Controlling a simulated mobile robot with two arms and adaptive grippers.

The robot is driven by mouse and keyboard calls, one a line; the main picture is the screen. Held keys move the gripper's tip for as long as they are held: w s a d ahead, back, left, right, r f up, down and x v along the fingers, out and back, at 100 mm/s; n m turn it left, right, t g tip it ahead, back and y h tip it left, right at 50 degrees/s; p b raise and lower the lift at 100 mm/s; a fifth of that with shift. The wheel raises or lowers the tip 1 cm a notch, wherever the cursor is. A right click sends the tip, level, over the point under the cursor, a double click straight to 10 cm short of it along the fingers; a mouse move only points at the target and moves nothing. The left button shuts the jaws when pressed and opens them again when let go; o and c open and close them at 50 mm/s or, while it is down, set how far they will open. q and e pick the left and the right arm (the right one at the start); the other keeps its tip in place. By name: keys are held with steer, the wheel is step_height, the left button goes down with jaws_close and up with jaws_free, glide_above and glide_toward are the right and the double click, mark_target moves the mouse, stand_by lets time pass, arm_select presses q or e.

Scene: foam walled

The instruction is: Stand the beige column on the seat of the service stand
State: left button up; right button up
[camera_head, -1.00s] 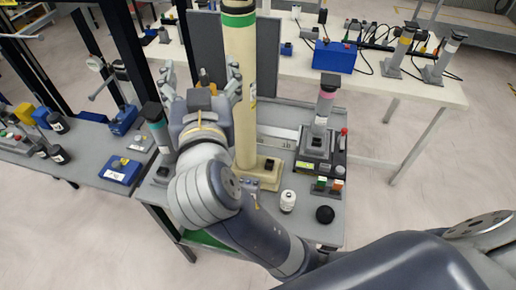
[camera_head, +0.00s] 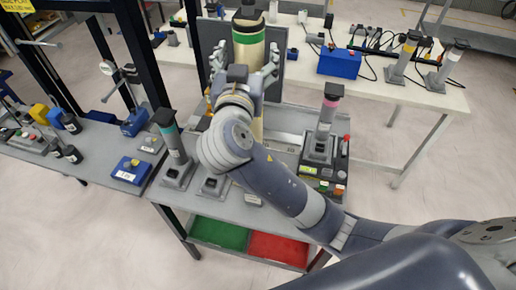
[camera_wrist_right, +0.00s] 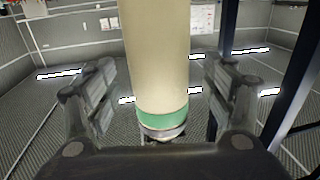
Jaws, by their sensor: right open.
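The beige column (camera_head: 249,51) is tall, with a green band and a black cap near its top. In the head view it stands upright at the back of the grey bench; my right arm hides its lower part. My right gripper (camera_head: 245,60) is open, with one finger on each side of the column. In the right wrist view the column (camera_wrist_right: 155,50) passes between the open fingers, with gaps visible on both sides. I cannot tell which part is the service stand's seat. My left gripper is not in view.
A teal-banded post (camera_head: 171,143) stands at the bench's left. A pink-banded post (camera_head: 327,118) stands on a dark unit at its right. A grey panel rises behind the column. Green (camera_head: 218,233) and red (camera_head: 277,248) trays lie below. A blue box (camera_head: 338,61) sits on the rear table.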

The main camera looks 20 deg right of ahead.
steer(key=shift+x, duration=1.15)
steer(key=shift+s, duration=0.1)
steer(key=shift+a, duration=0.1)
steer(key=c, duration=0.5)
jaws_close()
steer(key=shift+r, duration=0.25)
